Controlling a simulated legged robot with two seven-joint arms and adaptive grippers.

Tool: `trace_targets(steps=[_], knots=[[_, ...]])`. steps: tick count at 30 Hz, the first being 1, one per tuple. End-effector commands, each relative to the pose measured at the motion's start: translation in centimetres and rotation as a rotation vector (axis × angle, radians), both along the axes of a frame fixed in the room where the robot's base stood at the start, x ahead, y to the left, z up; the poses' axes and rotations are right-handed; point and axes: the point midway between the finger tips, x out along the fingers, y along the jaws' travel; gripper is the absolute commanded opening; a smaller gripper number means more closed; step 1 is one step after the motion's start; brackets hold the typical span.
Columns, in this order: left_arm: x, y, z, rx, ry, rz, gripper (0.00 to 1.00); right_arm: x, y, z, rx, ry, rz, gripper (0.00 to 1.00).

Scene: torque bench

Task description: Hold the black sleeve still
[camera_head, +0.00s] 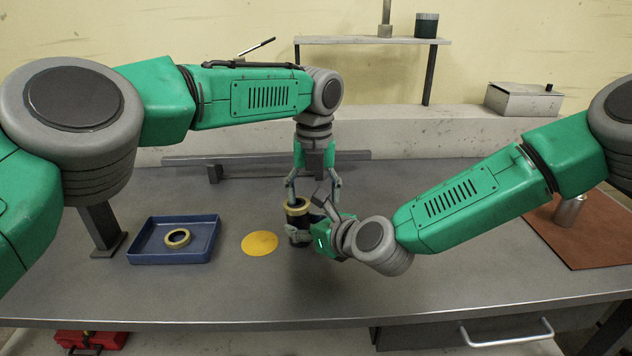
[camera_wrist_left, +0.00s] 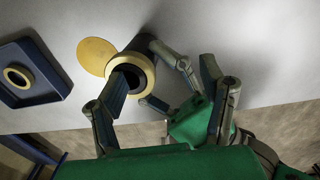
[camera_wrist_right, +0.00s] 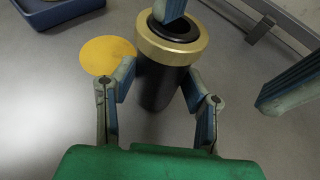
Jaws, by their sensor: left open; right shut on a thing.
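The black sleeve (camera_head: 297,221) stands upright on the bench with a brass ring (camera_head: 297,207) around its top. It also shows in the right wrist view (camera_wrist_right: 159,88) and the left wrist view (camera_wrist_left: 143,44). My right gripper (camera_head: 308,217) is shut on the sleeve's side, one finger on either side below the ring; it shows best in the right wrist view (camera_wrist_right: 157,80). My left gripper (camera_head: 311,191) is open and empty, pointing down above the sleeve. In the right wrist view one left finger is over the sleeve's dark opening; contact cannot be told.
A blue tray (camera_head: 150,257) holds a loose brass ring (camera_head: 177,238) at the left. A yellow disc (camera_head: 260,243) lies flat between tray and sleeve. A silver cylinder (camera_head: 570,209) stands on a brown mat (camera_head: 590,249) at the right. A low rail (camera_head: 262,158) runs behind.

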Motion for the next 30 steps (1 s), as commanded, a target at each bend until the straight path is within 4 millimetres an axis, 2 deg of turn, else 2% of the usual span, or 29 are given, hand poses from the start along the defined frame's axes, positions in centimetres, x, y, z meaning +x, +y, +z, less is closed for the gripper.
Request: trace_targets(steps=[1, 3, 11, 12, 14, 15, 18, 22, 23, 24, 25, 30], knots=[[-0.07, 0.28, -0.86, 0.0, 0.007, 0.0, 0.62, -0.1, 0.38, 0.05, 0.0, 0.0, 0.005, 0.0], [-0.06, 0.35, -1.27, 0.0, 0.008, 0.0, 0.62, -0.07, 0.5, 0.05, -0.001, -0.001, 0.006, 0.0], [-0.24, -0.43, -1.64, 0.003, 0.011, -0.004, 0.62, -0.15, 0.23, 0.12, 0.008, 0.0, 0.012, 0.0], [-0.28, -0.5, -1.66, 0.003, 0.011, -0.004, 0.64, -0.17, 0.23, 0.13, 0.008, 0.0, 0.012, 0.0], [-0.32, -0.57, -1.67, 0.003, 0.011, -0.005, 0.43, -0.19, 0.22, 0.15, 0.009, -0.001, 0.013, 0.0], [-0.34, -0.61, -1.66, 0.004, 0.011, -0.005, 0.29, -0.2, 0.19, 0.16, 0.009, -0.001, 0.013, 0.0], [-0.33, -0.52, -1.57, 0.004, 0.01, -0.004, 0.0, -0.19, 0.17, 0.18, 0.008, -0.001, 0.011, 0.0], [-0.27, -0.36, -1.37, 0.004, 0.007, -0.002, 0.0, -0.16, 0.1, 0.22, 0.006, -0.003, 0.008, 0.0], [-0.25, -0.29, -1.33, 0.004, 0.007, -0.002, 0.0, -0.16, 0.13, 0.23, 0.006, -0.003, 0.007, 0.44], [-0.22, -0.19, -1.3, 0.003, 0.006, -0.001, 0.0, -0.16, 0.18, 0.23, 0.005, -0.003, 0.008, 0.58], [-0.2, -0.12, -1.26, 0.002, 0.006, -0.001, 0.0, -0.15, 0.21, 0.24, 0.004, -0.003, 0.007, 0.65], [-0.13, 0.0, -1.2, 0.002, 0.005, 0.0, 0.0, -0.1, 0.21, 0.2, 0.003, -0.003, 0.005, 0.65]])
